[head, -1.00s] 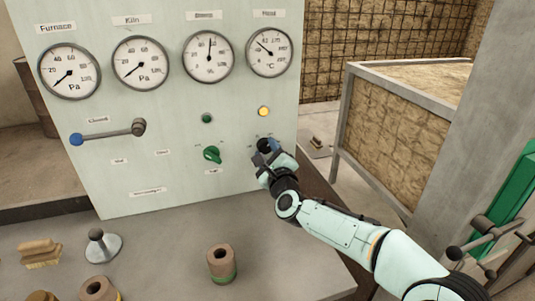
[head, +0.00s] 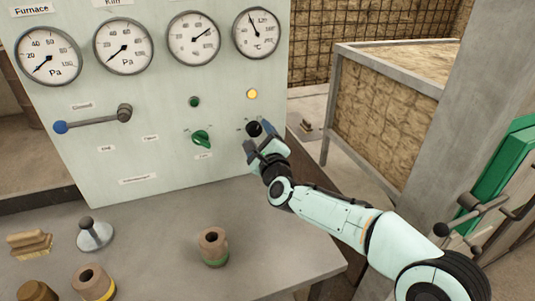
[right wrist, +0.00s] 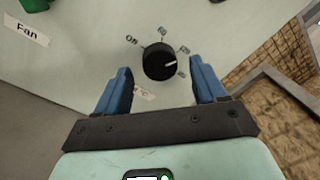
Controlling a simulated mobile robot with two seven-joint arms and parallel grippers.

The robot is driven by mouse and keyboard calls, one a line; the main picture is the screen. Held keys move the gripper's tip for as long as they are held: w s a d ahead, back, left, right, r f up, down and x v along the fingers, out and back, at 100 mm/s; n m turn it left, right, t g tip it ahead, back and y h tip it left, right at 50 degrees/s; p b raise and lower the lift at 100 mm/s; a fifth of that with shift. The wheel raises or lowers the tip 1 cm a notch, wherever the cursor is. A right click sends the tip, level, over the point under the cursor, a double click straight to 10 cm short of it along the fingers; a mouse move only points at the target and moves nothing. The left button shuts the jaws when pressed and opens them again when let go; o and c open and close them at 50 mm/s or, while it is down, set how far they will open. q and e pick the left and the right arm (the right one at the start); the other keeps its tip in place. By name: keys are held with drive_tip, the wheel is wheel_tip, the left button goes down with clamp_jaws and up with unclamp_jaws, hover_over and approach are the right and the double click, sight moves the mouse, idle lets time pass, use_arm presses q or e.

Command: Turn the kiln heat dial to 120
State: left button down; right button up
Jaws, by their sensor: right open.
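The black round dial (right wrist: 159,61) sits on the pale panel (right wrist: 75,60), upper middle of the right wrist view. Its white pointer mark points right and slightly down, between two right-hand labels. "Off" is legible at its upper left; the other numbers are too blurred to read surely. The dial also shows in the head view (head: 254,129), below a lit yellow lamp (head: 252,94). My right gripper (right wrist: 158,75) is open, its blue fingers left and right of the dial with visible gaps and nothing held. My left gripper is not in view.
A green knob (head: 201,139) is left of the dial, and a blue-ended lever (head: 92,120) farther left. Several gauges (head: 257,33) line the panel top. A clay-coloured cylinder (head: 213,246) stands on the grey table (head: 150,240). A brick-filled frame (head: 395,95) is at the right.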

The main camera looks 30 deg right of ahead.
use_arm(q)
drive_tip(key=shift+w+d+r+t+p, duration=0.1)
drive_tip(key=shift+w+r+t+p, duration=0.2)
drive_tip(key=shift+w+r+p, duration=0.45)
use_arm(e)
drive_tip(key=v, duration=1.2)
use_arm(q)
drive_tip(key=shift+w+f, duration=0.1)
